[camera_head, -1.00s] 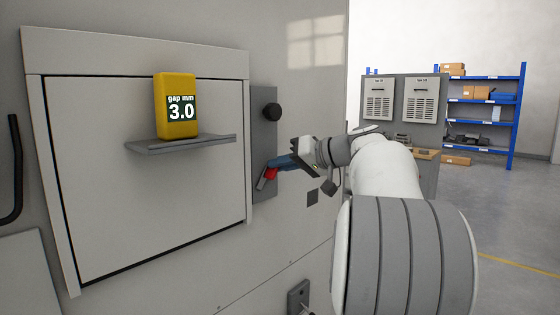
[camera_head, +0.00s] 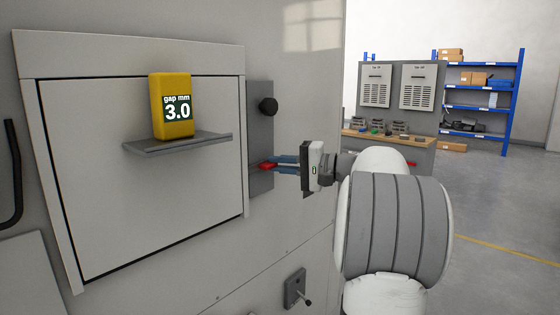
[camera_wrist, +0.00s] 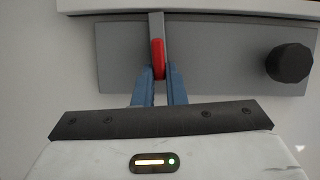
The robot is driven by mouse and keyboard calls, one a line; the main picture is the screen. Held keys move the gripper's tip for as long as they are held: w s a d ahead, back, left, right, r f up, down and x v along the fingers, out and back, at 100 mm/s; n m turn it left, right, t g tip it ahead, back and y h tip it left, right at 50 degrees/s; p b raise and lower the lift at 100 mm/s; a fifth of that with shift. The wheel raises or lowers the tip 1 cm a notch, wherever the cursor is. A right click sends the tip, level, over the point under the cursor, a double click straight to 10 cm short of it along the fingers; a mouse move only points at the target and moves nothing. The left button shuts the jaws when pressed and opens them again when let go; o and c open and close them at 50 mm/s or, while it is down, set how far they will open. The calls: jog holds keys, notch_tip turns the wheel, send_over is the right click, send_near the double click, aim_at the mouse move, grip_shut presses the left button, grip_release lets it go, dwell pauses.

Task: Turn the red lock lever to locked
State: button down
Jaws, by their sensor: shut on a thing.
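The red lock lever (camera_head: 268,166) sits on a grey plate (camera_head: 261,130) at the right side of the chamber door. In the head view it lies roughly level, pointing right. The wrist view shows the red lever (camera_wrist: 158,58) with its grey arm running toward the door edge. My gripper (camera_head: 275,164) comes from the right, its blue fingers shut on the lever's red end. In the wrist view the fingertips (camera_wrist: 158,72) lie on either side of it. The fingers hide part of the red grip.
A black knob (camera_head: 268,106) is on the same plate above the lever. A yellow gap gauge (camera_head: 172,106) reading 3.0 stands on a small shelf (camera_head: 180,145) on the door (camera_head: 120,215). A small lever switch (camera_head: 295,288) is low on the wall. A workbench and blue shelving (camera_head: 511,105) stand behind.

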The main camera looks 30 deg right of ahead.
jog(key=shift+f+m, duration=0.1)
jog(key=shift+m, duration=0.4)
jog(key=c, duration=1.5)
grip_release()
jog(key=v, duration=0.8)
jog(key=shift+f+p, duration=0.25)
jog(key=shift+p, duration=0.15)
